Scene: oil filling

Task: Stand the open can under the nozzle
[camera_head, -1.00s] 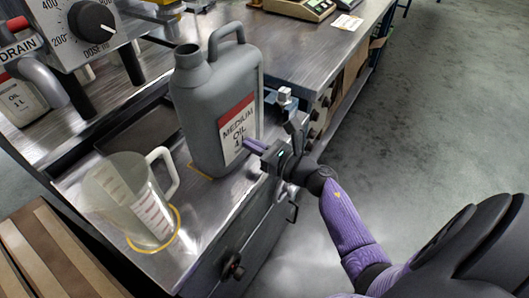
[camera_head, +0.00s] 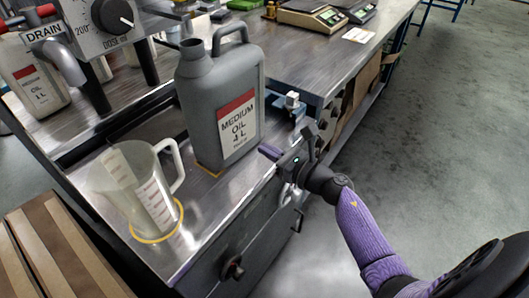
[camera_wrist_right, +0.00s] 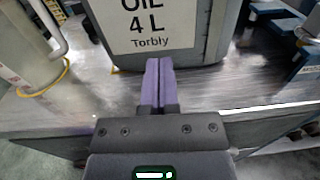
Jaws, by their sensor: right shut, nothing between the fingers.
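A grey can labelled Medium Oil 4 L (camera_head: 222,100) stands upright on the metal bench, its neck open and its handle on top. A yellow mark (camera_head: 207,170) shows at its base. Its label fills the top of the right wrist view (camera_wrist_right: 150,28). My right gripper (camera_head: 268,152) is shut and empty, just right of the can's label face; in the wrist view the closed fingers (camera_wrist_right: 158,70) point at the can, apart from it. A grey drain spout (camera_head: 68,62) hangs at the left, below the dose dial. The left gripper is out of view.
A clear measuring jug (camera_head: 135,190) stands in a yellow ring in front of the can. Scales (camera_head: 312,14) stand at the back. A dark recessed tray (camera_head: 120,130) lies left of the can.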

